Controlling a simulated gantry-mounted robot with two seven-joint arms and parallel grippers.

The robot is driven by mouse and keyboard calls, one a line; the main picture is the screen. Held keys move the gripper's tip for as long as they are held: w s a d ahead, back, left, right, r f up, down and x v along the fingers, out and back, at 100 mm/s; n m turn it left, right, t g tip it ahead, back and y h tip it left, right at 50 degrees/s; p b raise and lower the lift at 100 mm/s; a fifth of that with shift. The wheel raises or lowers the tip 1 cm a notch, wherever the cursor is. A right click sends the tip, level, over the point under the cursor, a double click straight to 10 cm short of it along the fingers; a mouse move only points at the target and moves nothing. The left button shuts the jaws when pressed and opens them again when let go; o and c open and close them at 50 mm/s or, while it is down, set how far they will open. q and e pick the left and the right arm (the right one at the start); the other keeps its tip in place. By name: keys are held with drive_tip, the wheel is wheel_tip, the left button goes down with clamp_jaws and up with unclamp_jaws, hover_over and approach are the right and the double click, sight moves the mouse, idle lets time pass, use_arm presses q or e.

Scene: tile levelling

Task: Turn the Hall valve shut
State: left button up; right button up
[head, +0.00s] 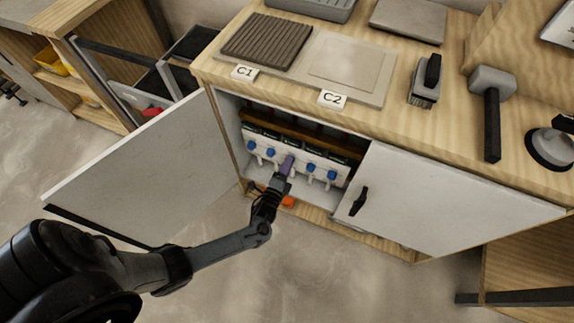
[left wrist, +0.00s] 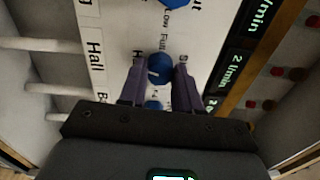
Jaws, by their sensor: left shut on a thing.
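The manifold (head: 300,158) is a white panel with a row of blue knobs, inside the open cabinet. In the left wrist view, a "Hall" label (left wrist: 95,50) lies level with one blue knob, the Hall valve (left wrist: 160,68). My left gripper (head: 288,163) reaches into the cabinet at the middle of the row. In the left wrist view its two purple fingers (left wrist: 160,80) are on either side of the Hall knob, shut on it. In the head view the fingers hide this knob. My right gripper is out of view.
Other blue knobs (head: 311,168) sit close on both sides. The left cabinet door (head: 140,165) stands open beside my arm; the right door (head: 440,205) has a black handle. Tile samples, a brush (head: 425,82) and a mallet (head: 492,105) lie on the worktop above.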

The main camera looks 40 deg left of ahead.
use_arm(q)
drive_tip(key=m+p, duration=0.5)
drive_tip(key=m, duration=2.8)
drive_tip(key=shift+g, duration=0.3)
idle(0.7)
drive_tip(key=o, duration=1.1)
drive_tip(key=shift+r, duration=0.1)
drive_tip(key=shift+c, duration=0.2)
drive_tip(key=shift+s, duration=0.1)
